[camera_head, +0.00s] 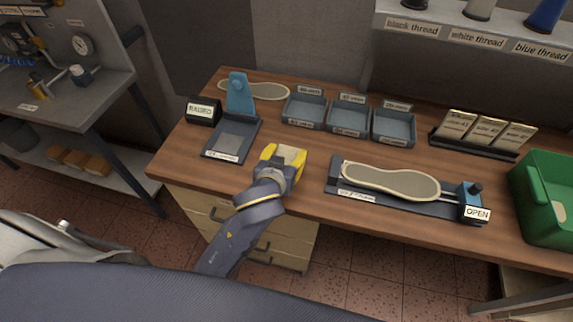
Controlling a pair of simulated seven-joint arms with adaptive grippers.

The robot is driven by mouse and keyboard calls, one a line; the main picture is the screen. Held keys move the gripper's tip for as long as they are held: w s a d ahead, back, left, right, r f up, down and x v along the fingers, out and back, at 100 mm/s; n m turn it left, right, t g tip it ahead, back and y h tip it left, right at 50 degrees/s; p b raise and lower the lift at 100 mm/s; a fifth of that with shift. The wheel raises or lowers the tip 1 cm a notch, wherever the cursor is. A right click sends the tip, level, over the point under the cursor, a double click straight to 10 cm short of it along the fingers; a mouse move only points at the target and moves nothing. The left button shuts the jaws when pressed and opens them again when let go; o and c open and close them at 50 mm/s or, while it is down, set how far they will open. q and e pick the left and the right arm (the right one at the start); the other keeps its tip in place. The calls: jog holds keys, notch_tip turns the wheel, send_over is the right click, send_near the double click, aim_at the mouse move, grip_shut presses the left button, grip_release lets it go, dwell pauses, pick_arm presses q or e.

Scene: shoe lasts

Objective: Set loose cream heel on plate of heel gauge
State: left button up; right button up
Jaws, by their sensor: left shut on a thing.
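My left gripper (284,162) has yellow fingers and is shut on the cream heel (292,154), a small block. It holds the heel over the front middle of the wooden bench. The fingers hide part of the heel. The heel gauge (239,95) stands to the left of the gripper, with a blue upright at the back and a dark flat base. Its grey plate (231,138) is bare, and a label runs along the front edge. The gripper and heel are apart from the gauge. My right gripper is not in view.
A black display box (203,111) sits left of the gauge. A sole (262,91) lies behind it. Grey trays (349,116) stand at the back. A clamp fixture (405,203) marked OPEN holds a sole at right, beside a green bin (548,200).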

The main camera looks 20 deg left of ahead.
pick_arm(q)
jog(key=shift+f, duration=2.2)
jog(key=shift+f, duration=0.15)
jog(key=o, duration=1.2)
